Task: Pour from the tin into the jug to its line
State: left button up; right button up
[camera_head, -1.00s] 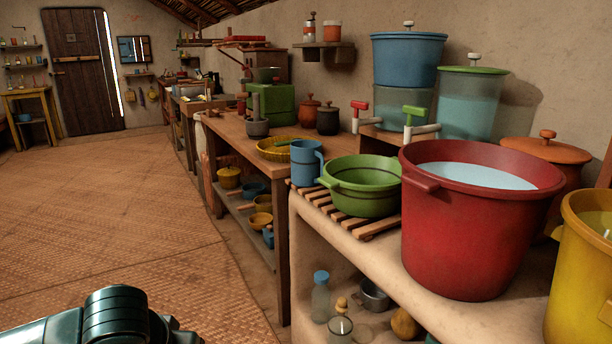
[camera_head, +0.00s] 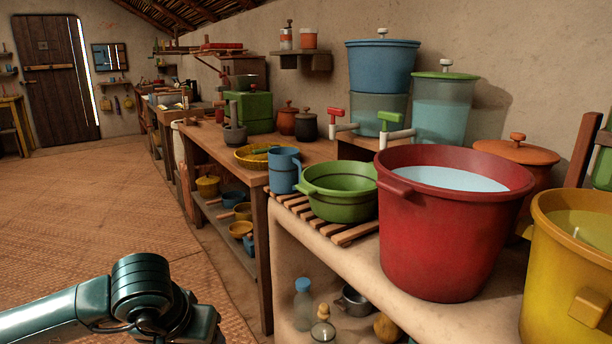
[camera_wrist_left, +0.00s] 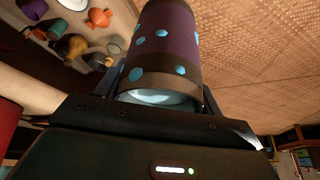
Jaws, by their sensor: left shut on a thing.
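My left gripper (camera_wrist_left: 160,92) is shut on a dark purple cylinder with brown bands and pale blue spots, which looks like the tin (camera_wrist_left: 170,35). A pale blue round end of it shows between the jaws. In the head view only part of my left arm shows at the lower left; its gripper and the tin are out of that view. A blue handled vessel, probably the jug (camera_head: 284,172), stands upright on the slatted rack, apart from the gripper. I cannot make out its line or what is inside. My right gripper is in neither current view.
A green basin (camera_head: 341,207) stands right of the jug on the slatted rack (camera_head: 352,234). A large red tub (camera_head: 440,245) of pale liquid and a yellow bucket (camera_head: 568,265) crowd the right. A yellow tray (camera_head: 252,163) lies behind the jug. The woven floor (camera_head: 90,215) is open.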

aim_at(285, 166)
jog(key=j+z, duration=0.1)
jog(key=z, duration=0.65)
jog(key=j+z, duration=0.9)
jog(key=k+j+z, duration=0.2)
jog(key=j, duration=0.15)
jog(key=k+j, duration=0.1)
jog(key=j, duration=0.2)
jog(key=k+j, duration=0.1)
jog(key=j, duration=0.2)
jog(key=k+j, duration=0.1)
jog(key=j, duration=0.2)
jog(key=z, duration=0.05)
